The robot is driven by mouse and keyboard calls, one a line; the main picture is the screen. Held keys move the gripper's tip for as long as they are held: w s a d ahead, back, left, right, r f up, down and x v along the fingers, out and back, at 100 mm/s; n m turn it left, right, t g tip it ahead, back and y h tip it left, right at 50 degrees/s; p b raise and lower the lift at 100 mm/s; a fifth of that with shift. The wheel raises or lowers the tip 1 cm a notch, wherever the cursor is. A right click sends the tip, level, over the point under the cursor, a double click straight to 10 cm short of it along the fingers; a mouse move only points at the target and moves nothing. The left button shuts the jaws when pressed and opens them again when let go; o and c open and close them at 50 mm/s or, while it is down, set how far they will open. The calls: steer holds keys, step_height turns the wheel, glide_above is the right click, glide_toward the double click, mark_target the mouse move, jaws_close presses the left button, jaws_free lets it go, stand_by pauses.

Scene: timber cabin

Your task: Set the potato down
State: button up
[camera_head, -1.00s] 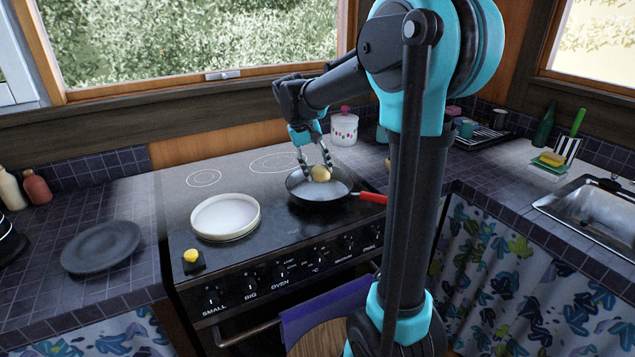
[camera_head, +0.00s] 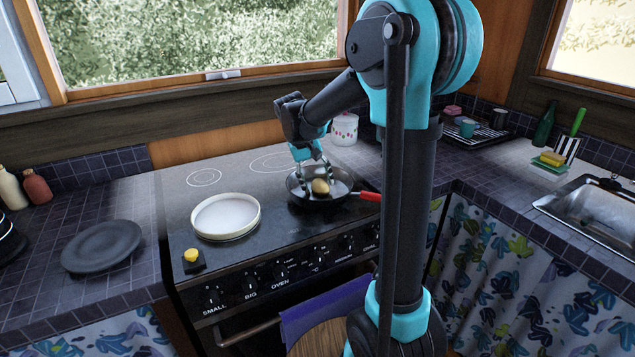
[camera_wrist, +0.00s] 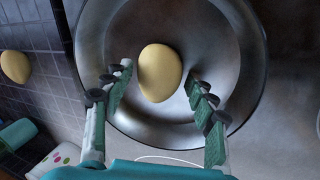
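The potato (camera_head: 320,187) is tan and rounded and lies in the dark frying pan (camera_head: 306,202) on the stove. In the wrist view the potato (camera_wrist: 160,73) rests on the inside of the pan (camera_wrist: 222,45), off its middle. My gripper (camera_head: 316,178) is low over the pan. In the wrist view my gripper (camera_wrist: 158,80) has one finger on each side of the potato, with a gap visible on both sides, so it looks open. The pan's red handle (camera_head: 368,196) points right, towards my arm.
A white round dish (camera_head: 225,216) and a yellow-knobbed item (camera_head: 191,257) are on the stove's left. A dotted white pot (camera_head: 344,129) stands behind the pan. Another yellowish rounded item (camera_wrist: 15,66) lies on the tiles. A dark plate (camera_head: 101,246) is on the left counter.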

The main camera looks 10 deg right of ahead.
stand_by(0.3)
steer(key=v, duration=1.2)
steer(key=shift+r, duration=0.15)
